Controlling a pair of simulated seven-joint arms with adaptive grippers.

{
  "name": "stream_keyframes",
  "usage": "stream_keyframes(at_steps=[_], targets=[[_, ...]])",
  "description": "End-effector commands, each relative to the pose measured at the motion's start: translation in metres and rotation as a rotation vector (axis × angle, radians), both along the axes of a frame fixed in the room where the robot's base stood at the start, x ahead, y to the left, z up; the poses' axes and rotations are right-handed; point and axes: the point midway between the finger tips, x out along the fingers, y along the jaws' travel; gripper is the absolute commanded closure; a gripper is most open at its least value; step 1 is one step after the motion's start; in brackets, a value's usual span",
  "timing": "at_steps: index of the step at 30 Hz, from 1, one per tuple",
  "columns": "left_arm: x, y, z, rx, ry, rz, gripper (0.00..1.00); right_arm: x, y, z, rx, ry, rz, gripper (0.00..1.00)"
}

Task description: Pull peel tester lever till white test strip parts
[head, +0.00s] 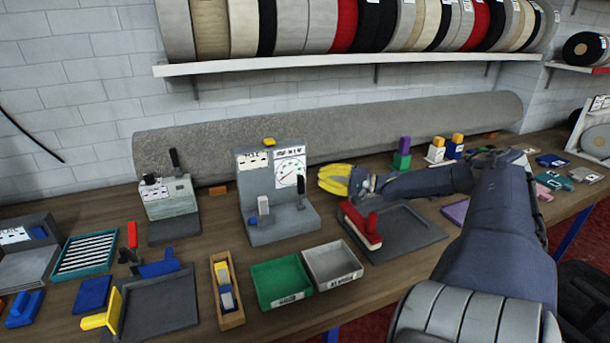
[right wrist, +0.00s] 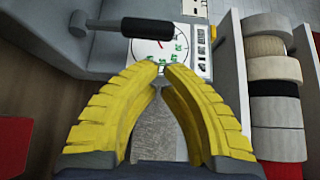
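The grey peel tester (head: 250,190) stands on the bench in the middle of the head view, with a round dial on its upright panel. Its lever (head: 300,184) has a black handle at the right of the base; a black handle (right wrist: 160,28) shows large in the right wrist view. A pale upright piece (head: 263,205) stands at the base's left; I cannot tell whether it is the white test strip. My right gripper (head: 322,179) has yellow fingers, to the right of the lever and apart from it. Its fingertips (right wrist: 162,68) meet, with nothing between them. My left gripper is not seen.
A green tray (head: 280,280) and a grey tray (head: 332,264) lie in front. A long rolled rug (head: 400,120) lies behind. Another grey device (head: 170,203) stands at left.

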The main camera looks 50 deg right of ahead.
Motion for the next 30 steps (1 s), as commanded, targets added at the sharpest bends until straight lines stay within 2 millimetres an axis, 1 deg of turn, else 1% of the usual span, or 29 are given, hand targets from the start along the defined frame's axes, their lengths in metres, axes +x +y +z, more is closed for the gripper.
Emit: stream_keyframes(at_steps=[30], targets=[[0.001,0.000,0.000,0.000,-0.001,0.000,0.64,0.051,0.021,0.001,0.000,-0.005,-0.005,1.00]])
